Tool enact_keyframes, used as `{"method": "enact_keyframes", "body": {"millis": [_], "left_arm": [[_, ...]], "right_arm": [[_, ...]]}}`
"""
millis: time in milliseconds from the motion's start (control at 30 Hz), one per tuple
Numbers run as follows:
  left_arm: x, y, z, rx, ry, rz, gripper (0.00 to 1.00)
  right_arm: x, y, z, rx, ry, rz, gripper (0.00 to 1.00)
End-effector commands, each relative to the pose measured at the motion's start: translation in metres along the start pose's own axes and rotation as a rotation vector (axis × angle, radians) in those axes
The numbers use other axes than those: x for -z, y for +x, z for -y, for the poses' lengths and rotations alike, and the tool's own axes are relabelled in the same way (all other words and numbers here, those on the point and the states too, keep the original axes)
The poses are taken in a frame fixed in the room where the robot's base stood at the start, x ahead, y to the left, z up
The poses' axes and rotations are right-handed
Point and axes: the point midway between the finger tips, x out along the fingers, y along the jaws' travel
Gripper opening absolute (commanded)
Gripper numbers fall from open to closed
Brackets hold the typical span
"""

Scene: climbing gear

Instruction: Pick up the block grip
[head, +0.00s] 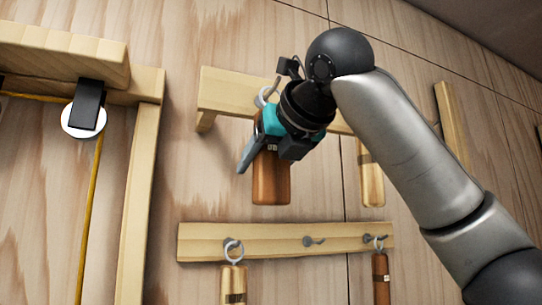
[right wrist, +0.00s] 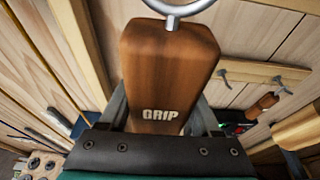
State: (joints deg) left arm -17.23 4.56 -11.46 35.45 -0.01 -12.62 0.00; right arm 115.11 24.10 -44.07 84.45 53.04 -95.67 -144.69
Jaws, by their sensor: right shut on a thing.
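The block grip (head: 271,186) is a brown wooden block with a metal ring at its top. In the head view it hangs upright in front of the upper wooden rail, its upper part partly covered by my right gripper (head: 268,150). In the right wrist view the block grip (right wrist: 168,75) fills the middle, with the word GRIP on its face and its ring at the top edge. My right gripper's fingers lie on both sides of the block and are shut on it. The head view does not show clearly whether its ring is still on a hook. My left gripper is not in view.
The upper rail (head: 228,92) and lower rail (head: 270,240) are fixed to the plywood wall. A pale grip (head: 371,180) hangs at right. Another pale grip (head: 233,285) and a brown one (head: 381,280) hang from the lower rail. An empty hook (head: 313,241) sits between them. A wooden frame stands left.

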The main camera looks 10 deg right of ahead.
Motion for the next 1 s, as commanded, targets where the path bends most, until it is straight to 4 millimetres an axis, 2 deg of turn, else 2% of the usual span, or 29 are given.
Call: {"method": "enact_keyframes", "body": {"millis": [333,533,767,1000], "left_arm": [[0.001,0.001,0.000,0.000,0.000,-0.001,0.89],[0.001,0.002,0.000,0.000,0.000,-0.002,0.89],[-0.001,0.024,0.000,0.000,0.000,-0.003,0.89],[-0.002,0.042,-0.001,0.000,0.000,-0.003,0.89]], "right_arm": [[-0.004,-0.002,0.000,0.000,0.001,0.002,0.01],[-0.016,-0.005,-0.001,-0.001,0.001,0.003,0.01],[0.004,-0.060,0.000,-0.001,-0.002,0.009,0.01],[0.025,-0.126,0.000,0.000,-0.002,0.008,0.01]]}}
